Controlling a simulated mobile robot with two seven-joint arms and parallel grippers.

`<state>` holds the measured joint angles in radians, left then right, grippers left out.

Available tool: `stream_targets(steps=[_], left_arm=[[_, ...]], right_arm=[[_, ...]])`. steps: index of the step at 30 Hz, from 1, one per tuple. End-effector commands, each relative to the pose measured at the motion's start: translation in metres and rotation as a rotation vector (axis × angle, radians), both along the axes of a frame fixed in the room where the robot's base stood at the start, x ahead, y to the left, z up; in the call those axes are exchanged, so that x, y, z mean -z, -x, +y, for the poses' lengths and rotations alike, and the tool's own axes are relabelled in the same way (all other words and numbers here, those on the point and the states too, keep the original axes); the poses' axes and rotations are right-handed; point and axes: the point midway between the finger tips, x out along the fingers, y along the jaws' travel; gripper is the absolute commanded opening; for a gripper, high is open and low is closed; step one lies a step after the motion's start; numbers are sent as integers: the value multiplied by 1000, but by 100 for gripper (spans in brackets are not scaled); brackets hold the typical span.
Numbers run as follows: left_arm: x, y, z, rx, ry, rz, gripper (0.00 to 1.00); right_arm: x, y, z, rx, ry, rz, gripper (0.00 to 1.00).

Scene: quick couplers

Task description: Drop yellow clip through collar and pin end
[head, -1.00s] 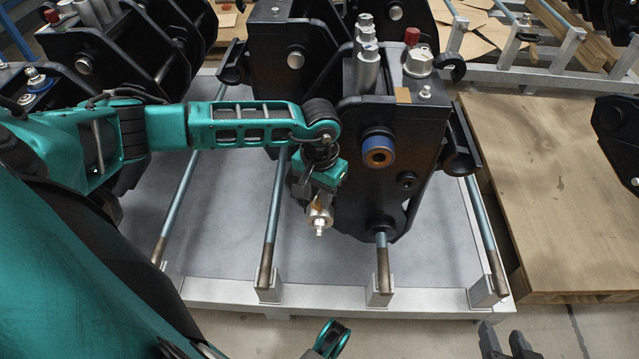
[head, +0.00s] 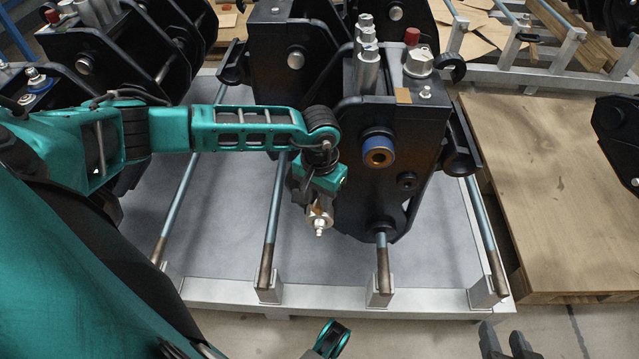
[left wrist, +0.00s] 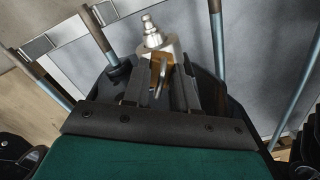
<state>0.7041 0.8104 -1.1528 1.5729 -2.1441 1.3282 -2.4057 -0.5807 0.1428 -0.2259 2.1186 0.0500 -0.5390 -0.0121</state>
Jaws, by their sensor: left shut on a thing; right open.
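My left gripper (head: 318,208) points down in front of the black coupler (head: 372,200), left of its blue-ringed bushing (head: 378,150). In the left wrist view the gripper (left wrist: 161,88) is shut on an orange-yellow clip (left wrist: 163,64) with a grey wire loop. A silver collar and pin end (left wrist: 153,42) with a nipple tip lies right beyond the fingertips; it also shows in the head view (head: 319,222). The fingers hide whether the clip goes through it. My right gripper (head: 508,343) is open and empty at the bottom edge.
The coupler stands on a grey rack with bars (head: 383,268) and a front rail (head: 330,298). More black couplers (head: 95,55) stand to the left and behind. A wooden pallet (head: 560,190) lies to the right. Bare floor shows in front.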

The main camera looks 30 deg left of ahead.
Motion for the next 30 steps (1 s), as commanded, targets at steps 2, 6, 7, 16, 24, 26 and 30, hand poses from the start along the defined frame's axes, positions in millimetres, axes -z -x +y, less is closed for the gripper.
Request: stream_targets(steps=[2,6,7,16,24,26,30], left_arm=[[2,0,-1,1,2,1,5],[3,0,-1,1,3,1,5],[3,0,-1,1,3,1,5],[3,0,-1,1,1,1,56],[2,0,0,0,1,0,57],[-2,0,0,0,0,0,57],[-23,-1,0,2,0,-3,57]], right_arm=[[0,0,0,0,0,0,43],[0,0,0,0,0,1,43],[0,0,0,0,0,1,43],[1,0,0,0,0,1,43],[0,0,0,0,1,2,43],[-1,0,0,0,0,1,43],[-7,0,-1,2,1,-2,43]])
